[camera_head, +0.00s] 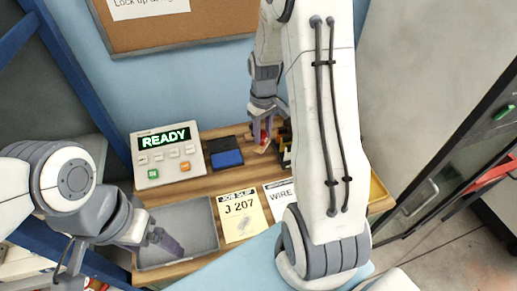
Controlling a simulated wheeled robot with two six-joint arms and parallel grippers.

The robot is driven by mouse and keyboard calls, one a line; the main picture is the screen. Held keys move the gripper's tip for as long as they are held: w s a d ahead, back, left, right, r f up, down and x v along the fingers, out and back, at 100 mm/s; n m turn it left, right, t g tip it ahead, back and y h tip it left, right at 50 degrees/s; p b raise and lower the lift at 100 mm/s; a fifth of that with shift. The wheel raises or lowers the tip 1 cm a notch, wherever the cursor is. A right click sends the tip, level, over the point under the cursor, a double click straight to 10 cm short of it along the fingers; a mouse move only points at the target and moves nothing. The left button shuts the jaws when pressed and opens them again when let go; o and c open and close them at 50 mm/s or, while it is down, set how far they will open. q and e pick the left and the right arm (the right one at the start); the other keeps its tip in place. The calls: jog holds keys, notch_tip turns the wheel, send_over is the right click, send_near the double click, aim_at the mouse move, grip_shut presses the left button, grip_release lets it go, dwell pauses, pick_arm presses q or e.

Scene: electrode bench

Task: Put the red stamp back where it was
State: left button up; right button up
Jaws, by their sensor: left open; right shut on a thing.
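The red stamp (264,136) is at the back of the wooden bench, to the right of the blue ink pad (226,158). My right gripper (262,127) points down and is shut on the stamp. Its fingers hide part of the stamp, and I cannot tell whether the stamp touches the surface below. My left gripper (168,242) is open and empty over the grey tray (205,226) at the front left, well away from the stamp.
A device reading READY (168,155) stands at the back left. A yellow job slip (240,215) marked J 207 and a WIRE sheet (280,197) lie mid-bench. Dark items (285,138) stand just right of the stamp. My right arm hides much of the bench's right side.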

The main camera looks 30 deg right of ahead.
aim_at(263, 144)
notch_tip(263, 144, down, 3)
jog(key=shift+d+f, duration=0.1)
jog(key=shift+f, duration=0.05)
notch_tip(263, 144, down, 4)
jog(key=shift+r+p, duration=0.25)
jog(key=shift+p, duration=0.4)
jog(key=shift+f, duration=0.25)
jog(key=shift+f, duration=0.15)
jog(key=o, duration=1)
jog(key=shift+o, duration=0.2)
